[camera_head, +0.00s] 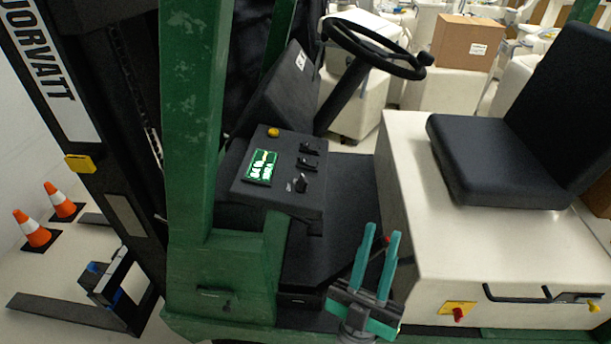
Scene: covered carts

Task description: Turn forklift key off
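The forklift's dark control panel (238,182) is left of centre, below the steering wheel. It bears a green lit display, a yellow button and several small black controls. The lowest control, near the panel's right edge, looks like the key (300,184) in its switch; it is too small to tell which way it is turned. My gripper (381,231) points upward at the lower middle, to the right of and below the panel, apart from the key. Its two teal fingers stand apart with nothing visible held between them.
A green post (193,110) stands left of the panel. The steering wheel (374,52) is above it. A black seat (500,160) on a cream housing (425,220) is to the right. A red-tipped lever (358,262) shows behind my fingers. Orange cones (34,229) stand far left.

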